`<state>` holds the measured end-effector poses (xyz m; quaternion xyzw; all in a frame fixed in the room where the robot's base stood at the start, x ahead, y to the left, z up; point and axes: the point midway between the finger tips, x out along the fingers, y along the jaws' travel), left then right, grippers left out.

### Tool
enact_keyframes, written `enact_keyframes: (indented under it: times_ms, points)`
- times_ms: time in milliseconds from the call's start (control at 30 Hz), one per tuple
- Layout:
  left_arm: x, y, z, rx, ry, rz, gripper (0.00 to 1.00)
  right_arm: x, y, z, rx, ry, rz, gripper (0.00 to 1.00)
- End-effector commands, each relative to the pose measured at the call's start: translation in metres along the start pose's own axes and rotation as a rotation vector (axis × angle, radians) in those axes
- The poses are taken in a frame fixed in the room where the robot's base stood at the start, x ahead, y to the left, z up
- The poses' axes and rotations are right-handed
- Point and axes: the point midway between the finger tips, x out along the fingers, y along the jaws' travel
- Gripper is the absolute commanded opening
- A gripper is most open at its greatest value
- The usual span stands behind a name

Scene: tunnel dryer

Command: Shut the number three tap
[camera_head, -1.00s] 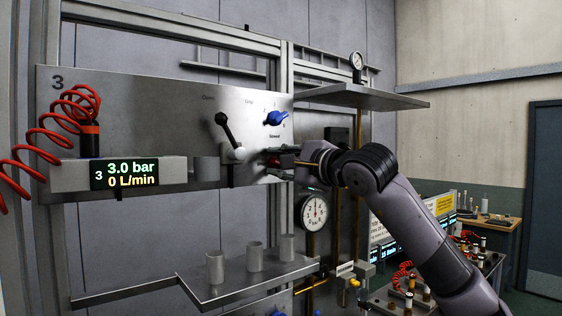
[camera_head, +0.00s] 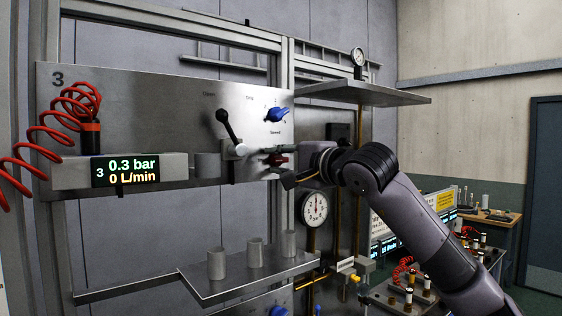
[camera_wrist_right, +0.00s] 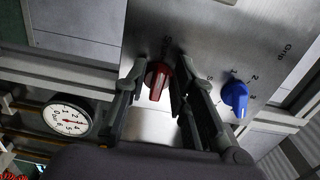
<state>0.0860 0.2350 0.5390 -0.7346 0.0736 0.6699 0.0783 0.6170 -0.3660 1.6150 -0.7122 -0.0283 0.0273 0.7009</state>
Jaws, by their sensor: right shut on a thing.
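The number three panel (camera_head: 150,110) carries a "3" at its upper left. The red tap (camera_wrist_right: 157,80) sits at the panel's lower right edge; it also shows small in the head view (camera_head: 277,161). My right gripper (camera_wrist_right: 159,70) is shut on the red tap, with one finger on each side of it. It also shows in the head view (camera_head: 276,155), reaching in from the right. The display (camera_head: 127,171) on the number three unit reads 0.3 bar and 0 L/min. My left gripper is not in view.
A black-handled lever (camera_head: 229,127) and a blue knob (camera_head: 277,115) are on the panel near my right gripper. A round gauge (camera_head: 315,209) hangs below. A shelf (camera_head: 212,290) with three grey cups is under the panel, and a flat plate (camera_head: 365,94) juts out above my arm.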

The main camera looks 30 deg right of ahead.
Motion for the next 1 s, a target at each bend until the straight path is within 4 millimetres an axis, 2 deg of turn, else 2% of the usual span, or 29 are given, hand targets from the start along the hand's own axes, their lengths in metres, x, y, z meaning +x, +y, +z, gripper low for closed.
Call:
enact_keyframes:
  times_ms: [167, 200, 267, 533, 667, 767, 1000]
  points:
    - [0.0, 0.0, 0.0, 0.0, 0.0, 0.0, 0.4, 0.0, 0.0, 0.0, -0.001, 0.001, 0.001, 0.0]
    - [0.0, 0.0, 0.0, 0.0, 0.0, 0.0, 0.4, 0.0, 0.0, 0.0, -0.001, 0.001, 0.001, 0.26]
    - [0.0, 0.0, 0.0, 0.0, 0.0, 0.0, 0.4, 0.0, 0.0, 0.0, 0.0, 0.001, 0.001, 0.3]
    - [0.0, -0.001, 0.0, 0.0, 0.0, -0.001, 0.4, 0.0, 0.0, 0.0, 0.001, 0.001, 0.001, 0.3]
    - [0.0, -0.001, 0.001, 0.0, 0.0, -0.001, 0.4, -0.008, 0.0, -0.001, 0.0, 0.001, 0.0, 0.3]
    - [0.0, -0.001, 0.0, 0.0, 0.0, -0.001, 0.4, -0.023, 0.0, -0.001, -0.001, 0.002, -0.001, 0.3]
    - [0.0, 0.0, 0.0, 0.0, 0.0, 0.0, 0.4, -0.075, 0.001, -0.002, -0.002, 0.004, 0.0, 0.3]
